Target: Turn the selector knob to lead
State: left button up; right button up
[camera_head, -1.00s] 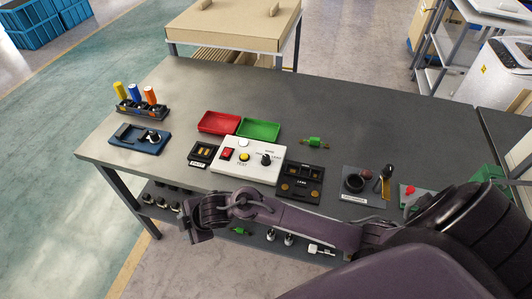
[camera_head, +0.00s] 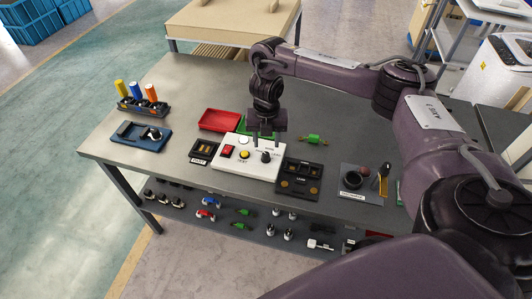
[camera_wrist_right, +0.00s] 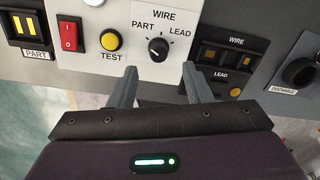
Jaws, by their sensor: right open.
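The black selector knob (camera_head: 265,157) stands on the white panel (camera_head: 231,165). In the right wrist view the knob (camera_wrist_right: 159,48) sits under the label WIRE, with PART to its upper left and LEAD to its upper right. A small pale mark shows on its face; I cannot tell surely which label it points to. My right gripper (camera_head: 266,144) points down over the panel, close to the knob. Its fingers (camera_wrist_right: 160,72) are open and empty, with the knob ahead of the gap between the tips. My left gripper is out of view.
A black WIRE/LEAD block (camera_head: 300,178) adjoins the panel. Red (camera_head: 219,120) and green (camera_head: 243,131) trays lie behind, the green partly hidden. A DISCHARGE fixture (camera_head: 352,182) stands right.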

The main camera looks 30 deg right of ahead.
aim_at(266, 154)
notch_tip(266, 154, down, 6)
jog(key=shift+f+b, duration=0.1)
jog(key=shift+b, duration=0.8)
jog(key=shift+a, duration=0.1)
jog(key=shift+c, duration=0.5)
grip_shut()
